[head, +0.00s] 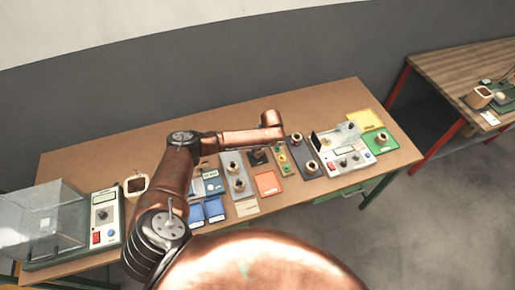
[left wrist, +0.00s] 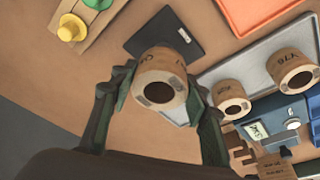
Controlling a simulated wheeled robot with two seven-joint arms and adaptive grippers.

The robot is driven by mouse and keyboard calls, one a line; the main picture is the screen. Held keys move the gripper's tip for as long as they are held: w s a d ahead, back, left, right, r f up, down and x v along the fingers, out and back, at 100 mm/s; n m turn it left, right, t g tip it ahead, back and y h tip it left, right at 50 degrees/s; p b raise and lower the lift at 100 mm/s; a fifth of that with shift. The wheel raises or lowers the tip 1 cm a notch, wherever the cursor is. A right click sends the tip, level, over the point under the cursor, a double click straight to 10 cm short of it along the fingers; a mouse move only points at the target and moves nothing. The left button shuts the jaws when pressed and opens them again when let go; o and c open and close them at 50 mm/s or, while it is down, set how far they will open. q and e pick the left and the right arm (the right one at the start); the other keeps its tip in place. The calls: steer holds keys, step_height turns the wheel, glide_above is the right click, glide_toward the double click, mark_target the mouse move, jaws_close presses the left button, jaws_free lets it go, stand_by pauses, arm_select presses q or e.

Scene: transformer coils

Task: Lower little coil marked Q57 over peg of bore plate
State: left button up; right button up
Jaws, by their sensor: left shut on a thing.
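My left gripper (left wrist: 155,98) is shut on a small tan coil (left wrist: 152,64) in the left wrist view, one finger on each side. The coil's dark round hole faces the camera; the mark on its side is only partly visible and I cannot read it fully. A dark square plate (left wrist: 192,40) lies just beyond the coil and is partly covered by it. It looks like the bore plate, but I cannot make out its peg. In the head view the dark plate (head: 258,157) lies below my left wrist, and my arm hides most of the gripper. My right gripper is not in view.
A grey tray (left wrist: 232,62) holds two coils, one marked Y76 (left wrist: 290,68), beside the dark plate. A board with coloured pegs (head: 281,160) is on the other side.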

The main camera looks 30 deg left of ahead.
arm_select(q)
steer(key=shift+f, duration=0.15)
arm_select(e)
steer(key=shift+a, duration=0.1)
arm_select(q)
steer(key=shift+f, duration=1.5)
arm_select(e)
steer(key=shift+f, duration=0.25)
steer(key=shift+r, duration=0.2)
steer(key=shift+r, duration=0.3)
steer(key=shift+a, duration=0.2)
arm_select(q)
steer(key=shift+f, duration=0.25)
